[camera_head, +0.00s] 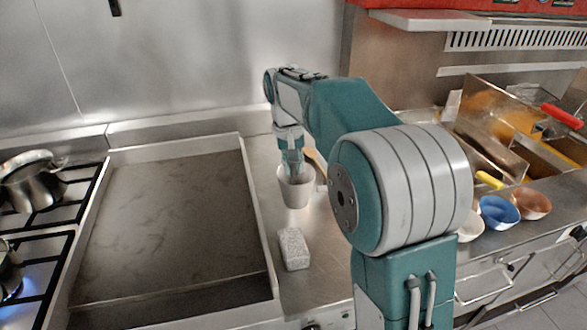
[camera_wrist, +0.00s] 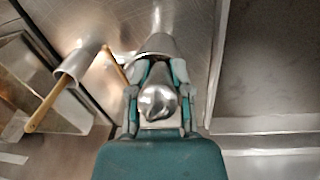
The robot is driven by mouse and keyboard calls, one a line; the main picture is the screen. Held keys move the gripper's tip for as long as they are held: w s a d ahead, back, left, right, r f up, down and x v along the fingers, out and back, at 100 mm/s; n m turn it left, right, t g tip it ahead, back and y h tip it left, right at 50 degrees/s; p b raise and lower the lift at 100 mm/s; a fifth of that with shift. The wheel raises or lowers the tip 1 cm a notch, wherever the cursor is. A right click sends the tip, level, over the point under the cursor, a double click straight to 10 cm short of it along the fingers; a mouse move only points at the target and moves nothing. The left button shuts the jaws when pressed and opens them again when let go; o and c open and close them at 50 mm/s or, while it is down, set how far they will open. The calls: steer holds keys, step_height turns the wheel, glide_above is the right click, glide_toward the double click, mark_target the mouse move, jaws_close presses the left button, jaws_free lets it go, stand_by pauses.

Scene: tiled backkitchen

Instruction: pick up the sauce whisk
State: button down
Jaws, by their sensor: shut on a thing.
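My gripper (camera_head: 293,170) reaches down to the mouth of a pale grey cup (camera_head: 295,191) on the steel counter, right of the griddle. In the wrist view my gripper (camera_wrist: 161,70) is closed around a shiny metal piece with a rounded end, which I take to be the sauce whisk (camera_wrist: 157,101). The cup (camera_wrist: 158,43) shows just beyond the fingertips there. The whisk's far part is hidden by the fingers and cup. In the head view I cannot make out the whisk.
A second cup (camera_wrist: 77,63) holds a wooden-handled utensil (camera_wrist: 46,108). A grey speckled block (camera_head: 294,249) lies in front of the pale cup. The griddle (camera_head: 165,225) is bare. A blue bowl (camera_head: 499,212) and other bowls stand at right. A burner flame shows at far left.

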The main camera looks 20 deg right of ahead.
step_height(320, 180, up, 18)
stand_by(0.7)
